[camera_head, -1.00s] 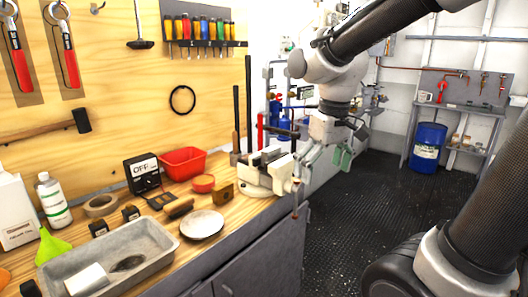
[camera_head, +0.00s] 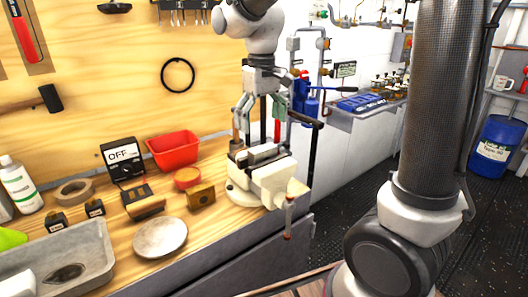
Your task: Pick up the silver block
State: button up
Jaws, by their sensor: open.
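A white bench vise (camera_head: 272,185) stands at the right end of the wooden bench. A silver-grey block (camera_head: 263,152) appears to sit between its jaws; at this size I cannot fully tell block from jaw. My gripper (camera_head: 260,122) points down above the vise with its fingers spread. It is open and holds nothing, and its fingertips look a little above the block. The exact gap between them cannot be told.
Left of the vise are a brass block (camera_head: 201,196), a round red tin (camera_head: 187,178), a red bin (camera_head: 173,150) and a pale dish (camera_head: 160,237). The vise handle (camera_head: 289,215) hangs over the bench's front edge. Tall dark-handled tools stand behind the vise.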

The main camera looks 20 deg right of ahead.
aim_at(263, 147)
jog(key=shift+d+f, duration=0.1)
jog(key=shift+f, duration=0.25)
jog(key=f, duration=0.7)
jog(key=shift+s, duration=0.3)
jog(key=c, duration=1.4)
